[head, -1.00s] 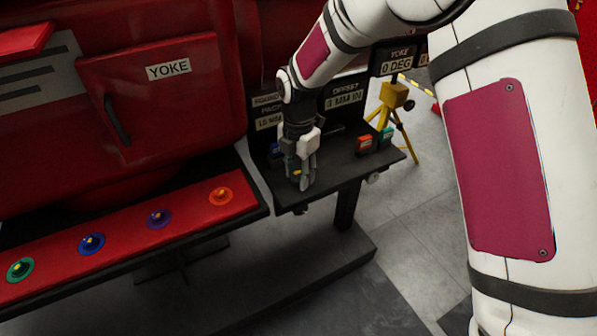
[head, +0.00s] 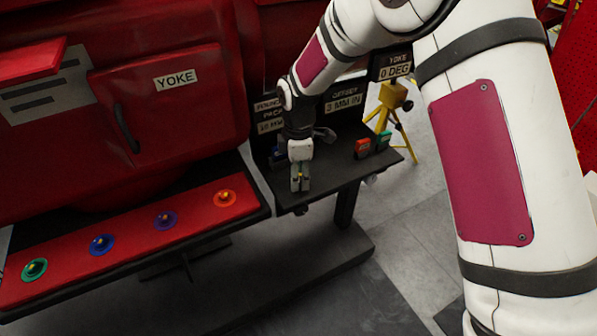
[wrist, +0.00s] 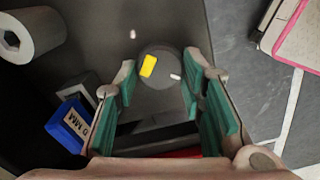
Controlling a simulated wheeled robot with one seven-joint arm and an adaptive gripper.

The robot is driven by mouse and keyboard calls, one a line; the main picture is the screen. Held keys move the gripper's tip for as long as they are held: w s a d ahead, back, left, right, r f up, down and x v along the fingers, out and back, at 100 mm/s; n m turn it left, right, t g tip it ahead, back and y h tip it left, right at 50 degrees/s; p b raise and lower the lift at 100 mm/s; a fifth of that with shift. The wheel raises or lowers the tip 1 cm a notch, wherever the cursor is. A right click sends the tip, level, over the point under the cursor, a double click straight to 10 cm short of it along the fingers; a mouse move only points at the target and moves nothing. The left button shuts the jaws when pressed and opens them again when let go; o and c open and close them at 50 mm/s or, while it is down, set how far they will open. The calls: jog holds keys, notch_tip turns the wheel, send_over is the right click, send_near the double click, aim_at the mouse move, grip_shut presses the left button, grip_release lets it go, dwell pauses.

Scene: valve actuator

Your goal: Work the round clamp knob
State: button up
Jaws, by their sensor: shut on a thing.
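The round clamp knob (wrist: 155,82) is a dark grey disc with a yellow mark and a small white mark on its top. It sits on the dark bench shelf (head: 335,187). My gripper (head: 300,187) points down at the shelf, left of its middle, and hides the knob in the head view. In the wrist view my gripper's green-padded fingers (wrist: 160,88) stand on both sides of the knob, shut on it. A display sign reading OFFSET (head: 343,100) stands behind the shelf; its value looks like 3 MM IN.
A blue labelled block (wrist: 70,124) and a grey cylinder (wrist: 30,35) are left of the fingers. A red block (head: 362,148) and a green block (head: 383,140) stand on the shelf's right. A red panel with coloured buttons (head: 165,220) lies left. A yellow tripod (head: 392,105) stands behind.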

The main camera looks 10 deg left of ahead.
jog(key=m+p, duration=0.1)
jog(key=m, duration=0.5)
jog(key=shift+w+m, duration=0.15)
jog(key=shift+m, duration=0.15)
jog(key=m+p, duration=0.1)
jog(key=m, duration=0.5)
jog(key=shift+w+d+p, duration=0.1)
jog(key=shift+p, duration=0.25)
jog(key=m+p, duration=0.1)
jog(key=m, duration=0.5)
jog(key=shift+d+m, duration=0.1)
jog(key=shift+m, duration=0.2)
jog(key=m+p, duration=0.2)
jog(key=m, duration=0.4)
jog(key=shift+d, duration=0.1)
jog(key=shift+m, duration=0.3)
jog(key=o, duration=1.1)
jog(key=shift+o, duration=0.2)
jog(key=shift+r, duration=0.1)
